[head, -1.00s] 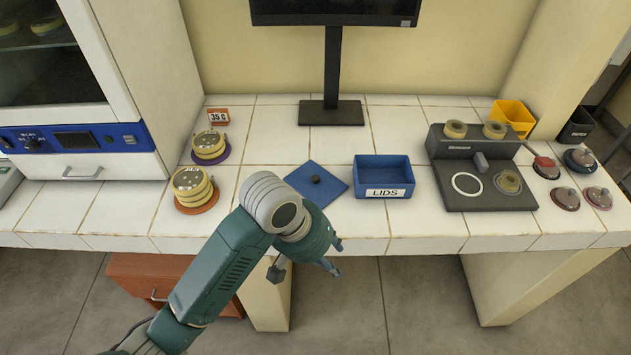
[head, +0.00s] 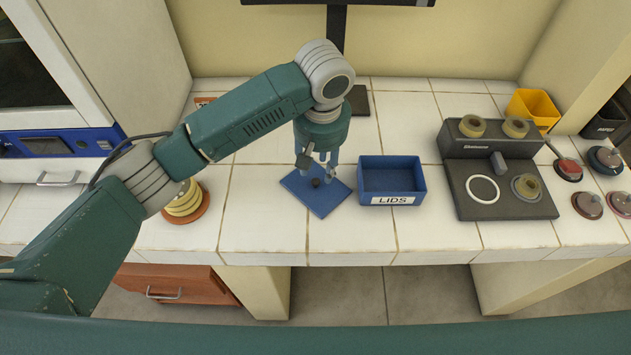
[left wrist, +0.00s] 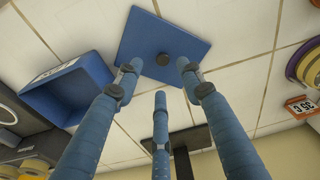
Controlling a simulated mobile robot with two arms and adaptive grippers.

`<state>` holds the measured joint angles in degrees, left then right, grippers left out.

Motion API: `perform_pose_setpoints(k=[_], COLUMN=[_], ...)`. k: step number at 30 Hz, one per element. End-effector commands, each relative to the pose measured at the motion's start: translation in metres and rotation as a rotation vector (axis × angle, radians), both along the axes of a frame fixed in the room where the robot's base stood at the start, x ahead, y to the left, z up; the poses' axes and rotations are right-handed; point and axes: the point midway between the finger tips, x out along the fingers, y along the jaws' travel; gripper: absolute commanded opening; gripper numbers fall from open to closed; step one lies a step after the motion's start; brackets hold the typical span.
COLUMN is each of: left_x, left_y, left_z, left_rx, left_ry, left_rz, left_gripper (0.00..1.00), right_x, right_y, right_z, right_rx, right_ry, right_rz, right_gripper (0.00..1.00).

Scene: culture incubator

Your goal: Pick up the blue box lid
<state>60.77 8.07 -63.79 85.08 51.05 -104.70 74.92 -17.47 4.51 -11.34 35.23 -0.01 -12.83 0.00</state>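The open blue box (head: 391,180) labelled LIDS stands just right of the lid. My left gripper (head: 319,170) points down over the lid. Its fingers (left wrist: 160,85) are spread, with nothing between them, and appear apart from the knob. My right gripper is not in view.
A dark device (head: 500,187) with round dishes stands right of the box, with a yellow bin (head: 533,106) behind it. Yellow stacked dishes (head: 184,201) sit left of the lid, partly behind my arm. A monitor stand (head: 336,30) is behind. Bare tiles lie in front.

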Motion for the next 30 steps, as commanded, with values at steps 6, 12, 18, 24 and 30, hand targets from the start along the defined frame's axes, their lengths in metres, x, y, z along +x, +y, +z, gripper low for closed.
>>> perform_pose_setpoints(k=[6,12,18,24,30], left_x=[0.002,0.003,0.005,0.006,0.006], left_y=[0.002,0.007,0.006,0.006,0.006], left_z=[-0.016,-0.045,-0.063,-0.064,-0.064], left_rx=[0.002,0.003,0.000,0.000,0.000], left_ry=[-0.001,0.002,-0.001,-0.002,-0.002], left_rz=[0.001,0.001,-0.001,-0.002,-0.001], left_gripper=[0.39,0.39,0.39,0.39,0.01], right_x=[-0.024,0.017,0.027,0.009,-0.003], right_y=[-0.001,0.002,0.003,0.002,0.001], right_z=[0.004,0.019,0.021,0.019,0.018], right_rx=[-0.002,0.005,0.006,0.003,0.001], right_ry=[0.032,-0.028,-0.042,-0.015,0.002], right_rz=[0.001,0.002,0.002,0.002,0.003], right_gripper=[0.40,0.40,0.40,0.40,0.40])
